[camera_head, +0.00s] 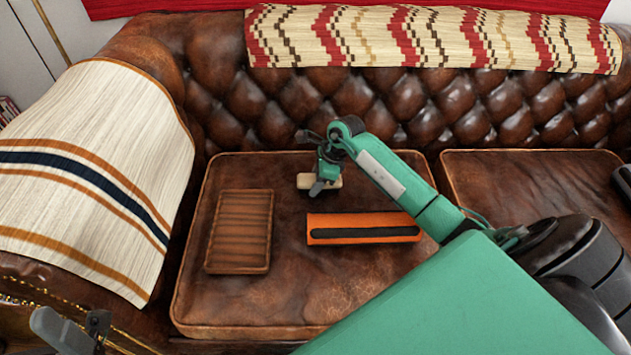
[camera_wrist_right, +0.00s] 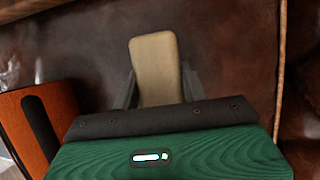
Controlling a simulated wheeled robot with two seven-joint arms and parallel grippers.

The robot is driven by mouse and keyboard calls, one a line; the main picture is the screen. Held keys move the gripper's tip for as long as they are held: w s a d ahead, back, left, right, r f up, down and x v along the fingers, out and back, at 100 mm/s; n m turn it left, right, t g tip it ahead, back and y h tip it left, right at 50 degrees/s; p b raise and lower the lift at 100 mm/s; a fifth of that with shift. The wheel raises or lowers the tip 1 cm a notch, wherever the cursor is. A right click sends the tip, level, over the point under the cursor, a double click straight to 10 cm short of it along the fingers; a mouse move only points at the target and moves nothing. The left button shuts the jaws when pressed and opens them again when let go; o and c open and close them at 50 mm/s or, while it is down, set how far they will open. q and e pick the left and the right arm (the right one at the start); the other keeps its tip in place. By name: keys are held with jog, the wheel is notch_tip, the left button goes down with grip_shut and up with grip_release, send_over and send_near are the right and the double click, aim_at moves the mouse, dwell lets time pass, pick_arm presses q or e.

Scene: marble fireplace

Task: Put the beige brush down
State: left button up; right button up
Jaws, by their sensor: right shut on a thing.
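The beige brush (camera_head: 304,181) is in my right gripper (camera_head: 318,183), over the back part of the left sofa cushion. In the right wrist view the brush (camera_wrist_right: 155,62) is a rounded beige block between the two dark fingers of the right gripper (camera_wrist_right: 157,90). I cannot tell whether the brush touches the cushion. My left gripper (camera_head: 72,330) shows only in part at the lower left corner of the head view. Whether its jaws are open or shut is unclear.
A brown ribbed wooden tray (camera_head: 240,232) lies on the brown leather cushion (camera_head: 270,305). An orange case with a dark strip (camera_head: 335,221) lies right of it. The tufted backrest (camera_head: 330,95) rises behind. A striped blanket (camera_head: 85,170) covers the left armrest.

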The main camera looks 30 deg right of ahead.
jog(key=shift+f, duration=0.1)
jog(key=shift+f, duration=0.15)
jog(key=o, duration=0.9)
jog(key=shift+f, duration=0.1)
jog(key=shift+s, duration=0.1)
jog(key=shift+a, duration=0.1)
